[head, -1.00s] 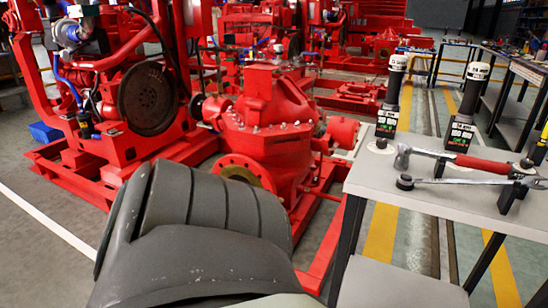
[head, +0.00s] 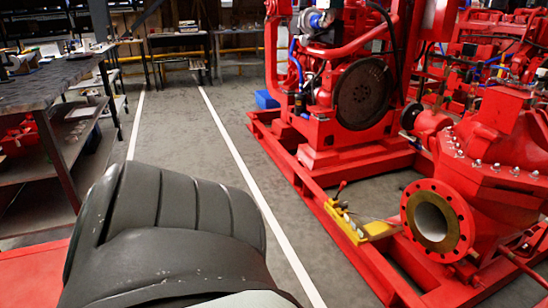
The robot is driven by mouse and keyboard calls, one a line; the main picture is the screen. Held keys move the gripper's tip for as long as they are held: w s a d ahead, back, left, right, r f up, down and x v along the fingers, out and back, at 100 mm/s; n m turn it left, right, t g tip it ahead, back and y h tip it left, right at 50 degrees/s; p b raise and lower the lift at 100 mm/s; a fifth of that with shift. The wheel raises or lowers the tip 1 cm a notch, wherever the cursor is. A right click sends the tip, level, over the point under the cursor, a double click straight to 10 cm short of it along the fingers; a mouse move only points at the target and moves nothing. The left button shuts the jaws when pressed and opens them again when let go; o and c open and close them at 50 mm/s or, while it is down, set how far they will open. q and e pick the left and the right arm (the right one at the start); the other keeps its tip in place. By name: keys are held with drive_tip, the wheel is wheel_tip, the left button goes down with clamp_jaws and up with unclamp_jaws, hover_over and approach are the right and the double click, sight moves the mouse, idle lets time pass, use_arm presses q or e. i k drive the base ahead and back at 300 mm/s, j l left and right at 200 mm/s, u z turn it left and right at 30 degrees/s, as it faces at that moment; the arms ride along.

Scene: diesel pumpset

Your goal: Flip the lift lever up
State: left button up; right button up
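The red diesel pumpset fills the right half of the head view. Its engine (head: 360,95) with a dark round flywheel disc stands on a red base frame (head: 335,165). The red pump (head: 495,150) with an open round flange (head: 437,215) is at the right. A yellow bracket (head: 365,230) on the near frame rail carries several small lever-like parts. One thin upright piece with a red tip (head: 341,188) is there; I cannot tell whether it is the lift lever. Neither of my grippers is in view.
A dark workbench (head: 60,85) with a lower shelf stands at the left. More tables (head: 180,42) stand at the back. Grey floor with white lines (head: 240,165) lies open between bench and pumpset. A large grey part of mine hides the lower left.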

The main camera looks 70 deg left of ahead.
sight(341, 187)
drive_tip(key=u, duration=1.7)
drive_tip(key=i+l+u, duration=0.2)
drive_tip(key=i+u, duration=0.2)
drive_tip(key=i, duration=0.2)
drive_tip(key=i+l+u, duration=0.4)
drive_tip(key=i, duration=0.2)
drive_tip(key=i+l+u, duration=0.4)
drive_tip(key=i+l, duration=0.1)
drive_tip(key=l, duration=0.1)
